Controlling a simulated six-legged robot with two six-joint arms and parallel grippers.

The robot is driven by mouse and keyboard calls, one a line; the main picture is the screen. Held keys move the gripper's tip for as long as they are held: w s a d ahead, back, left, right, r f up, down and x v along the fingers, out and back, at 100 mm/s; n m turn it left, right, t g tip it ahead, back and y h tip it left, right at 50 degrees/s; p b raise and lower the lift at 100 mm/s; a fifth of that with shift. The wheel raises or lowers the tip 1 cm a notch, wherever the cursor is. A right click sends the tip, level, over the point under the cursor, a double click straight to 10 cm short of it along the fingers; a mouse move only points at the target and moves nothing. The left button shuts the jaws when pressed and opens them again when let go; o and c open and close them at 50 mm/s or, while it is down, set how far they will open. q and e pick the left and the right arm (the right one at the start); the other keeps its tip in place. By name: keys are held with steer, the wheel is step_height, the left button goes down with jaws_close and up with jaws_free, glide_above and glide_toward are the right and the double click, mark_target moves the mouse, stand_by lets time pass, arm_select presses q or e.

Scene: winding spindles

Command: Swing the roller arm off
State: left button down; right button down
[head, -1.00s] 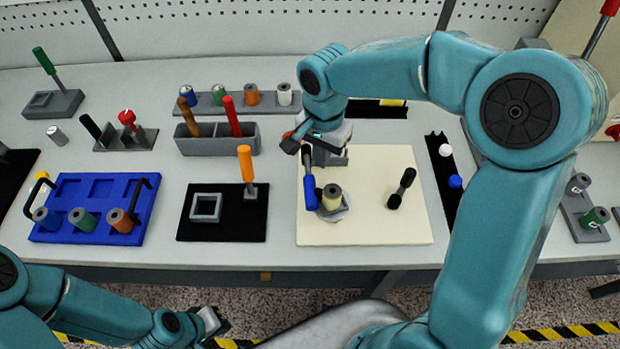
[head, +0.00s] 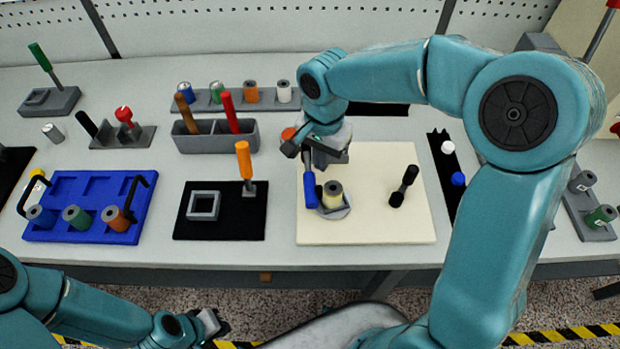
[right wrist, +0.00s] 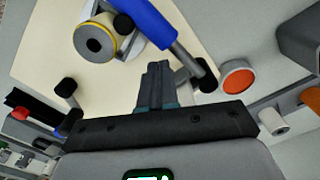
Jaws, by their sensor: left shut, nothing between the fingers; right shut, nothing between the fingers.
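The roller arm has a blue roller (head: 310,189) and a dark pivot end. It lies beside the left side of a cream spool (head: 333,195) on the cream board (head: 410,228); I cannot tell whether they touch. In the right wrist view the blue roller (right wrist: 158,22) runs beside the yellow-rimmed spool (right wrist: 95,40). My right gripper (head: 320,164) is shut and empty over the board's back left part. In the right wrist view its fingertips (right wrist: 158,68) are close to the roller arm; contact is unclear. My left gripper (head: 214,325) is shut and empty, low in front of the table.
A black two-ended handle (head: 403,187) stands right of the spool. An orange round top (right wrist: 238,78) is close to the right gripper. A black mat (head: 255,220) with an orange-handled tool (head: 244,160) lies to the left. A dark rack (head: 440,181) stands right of the board.

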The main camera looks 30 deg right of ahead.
steer(key=shift+f+b, duration=0.9)
steer(key=shift+f, duration=0.3)
steer(key=shift+w+a, duration=0.4)
steer(key=shift+a, duration=0.4)
steer(key=shift+w+a, duration=0.35)
steer(key=shift+a, duration=0.4)
steer(key=shift+w+a, duration=0.1)
steer(key=shift+a, duration=0.05)
steer(key=shift+a, duration=0.1)
